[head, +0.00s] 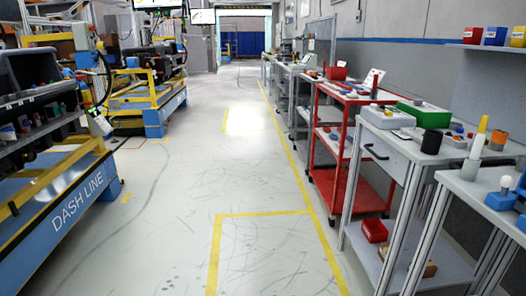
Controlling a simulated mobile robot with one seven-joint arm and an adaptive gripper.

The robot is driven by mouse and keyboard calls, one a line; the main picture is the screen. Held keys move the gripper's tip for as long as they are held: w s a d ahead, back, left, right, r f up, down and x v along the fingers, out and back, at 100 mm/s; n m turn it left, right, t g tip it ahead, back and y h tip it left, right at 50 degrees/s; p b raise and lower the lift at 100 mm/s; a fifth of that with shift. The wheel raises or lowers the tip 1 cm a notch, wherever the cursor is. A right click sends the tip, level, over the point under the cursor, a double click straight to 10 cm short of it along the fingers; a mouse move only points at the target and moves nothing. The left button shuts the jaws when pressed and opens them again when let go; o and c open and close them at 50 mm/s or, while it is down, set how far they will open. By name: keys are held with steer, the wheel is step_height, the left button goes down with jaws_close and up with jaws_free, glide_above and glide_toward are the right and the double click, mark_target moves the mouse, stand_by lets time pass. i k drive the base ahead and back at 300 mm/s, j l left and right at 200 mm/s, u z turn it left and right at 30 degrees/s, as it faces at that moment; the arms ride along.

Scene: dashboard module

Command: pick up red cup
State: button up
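I cannot make out a clear red cup in the head view. A small red container (337,73) stands on top of the red cart at the right, too small to tell if it is a cup. A red box-like item (375,230) sits on the lower shelf of the grey workbench. A red bin (472,35) stands on the wall shelf at the upper right. My gripper is not in view.
The red cart (364,192) and grey workbench (392,142) line the right side, holding a green-topped box (424,112) and a black cylinder (431,142). The blue DASH LINE station (75,203) stands left. The yellow-marked floor (190,190) between is clear.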

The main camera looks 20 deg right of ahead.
mark_target(472, 35)
steer(key=i+l+z, duration=0.1)
steer(key=i+z, duration=0.5)
steer(key=z, duration=0.25)
steer(key=i+j+z, duration=0.15)
steer(key=i+z, duration=0.65)
steer(key=z, duration=0.55)
steer(key=j+z, duration=1.05)
steer(key=j, duration=0.35)
steer(key=k+j+z, duration=0.1)
steer(key=j, duration=0.35)
steer(key=k+j+z, duration=0.1)
steer(key=j, duration=0.3)
